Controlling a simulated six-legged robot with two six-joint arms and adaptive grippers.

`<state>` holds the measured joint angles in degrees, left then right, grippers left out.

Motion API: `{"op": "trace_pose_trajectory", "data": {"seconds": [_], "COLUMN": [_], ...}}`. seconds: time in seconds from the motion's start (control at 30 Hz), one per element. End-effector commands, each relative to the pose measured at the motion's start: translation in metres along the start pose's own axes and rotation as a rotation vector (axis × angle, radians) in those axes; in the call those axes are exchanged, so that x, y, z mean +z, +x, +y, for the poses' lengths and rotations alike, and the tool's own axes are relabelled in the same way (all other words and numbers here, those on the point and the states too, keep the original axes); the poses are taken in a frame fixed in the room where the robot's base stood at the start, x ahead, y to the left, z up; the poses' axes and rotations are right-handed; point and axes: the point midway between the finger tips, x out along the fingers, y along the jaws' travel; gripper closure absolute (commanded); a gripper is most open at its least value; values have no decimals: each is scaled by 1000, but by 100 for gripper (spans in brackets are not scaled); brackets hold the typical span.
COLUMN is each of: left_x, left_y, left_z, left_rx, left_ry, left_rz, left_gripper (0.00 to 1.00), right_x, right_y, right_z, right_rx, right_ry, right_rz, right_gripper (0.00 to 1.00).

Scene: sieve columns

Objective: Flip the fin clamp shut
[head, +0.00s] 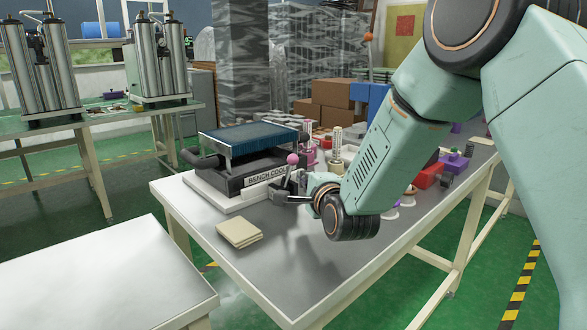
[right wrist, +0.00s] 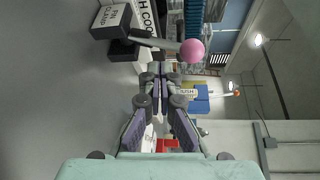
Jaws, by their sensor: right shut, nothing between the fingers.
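The bench cooler (head: 262,172) stands on the table with a block of blue fins (head: 245,138) on top. The fin clamp's lever ends in a pink ball knob (head: 292,159), which sticks up at the cooler's front right corner. In the right wrist view the pink knob (right wrist: 192,50) and its grey rod (right wrist: 155,42) lie just beyond my fingertips, with the clamp's black base (right wrist: 112,22) at upper left. My right gripper (head: 278,190) is shut and empty, close to the lever; it also shows in the right wrist view (right wrist: 160,80). I cannot tell if it touches the rod. My left gripper is out of view.
A folded beige cloth (head: 239,233) lies on the table in front of the cooler. Pink and cream fittings (head: 337,150) stand behind my right gripper. A red box (head: 428,174) and small parts lie to the right, partly behind my arm.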

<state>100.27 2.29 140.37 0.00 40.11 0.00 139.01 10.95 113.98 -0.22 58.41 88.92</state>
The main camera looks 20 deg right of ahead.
Motion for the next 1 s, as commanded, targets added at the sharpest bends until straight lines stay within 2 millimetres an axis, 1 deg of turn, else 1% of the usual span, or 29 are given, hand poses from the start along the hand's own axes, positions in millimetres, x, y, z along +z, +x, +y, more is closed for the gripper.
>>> {"op": "trace_pose_trajectory", "data": {"seconds": [0.5, 1.0], "left_x": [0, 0], "left_y": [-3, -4], "left_z": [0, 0], "left_rx": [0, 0], "left_ry": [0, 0], "left_rz": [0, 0], "left_gripper": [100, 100], "right_x": [5, 6], "right_y": [6, 8], "right_z": [-4, -5], "right_rx": [1, 0], "right_ry": [-1, 0], "right_rz": [0, 0], "right_gripper": [100, 100]}}
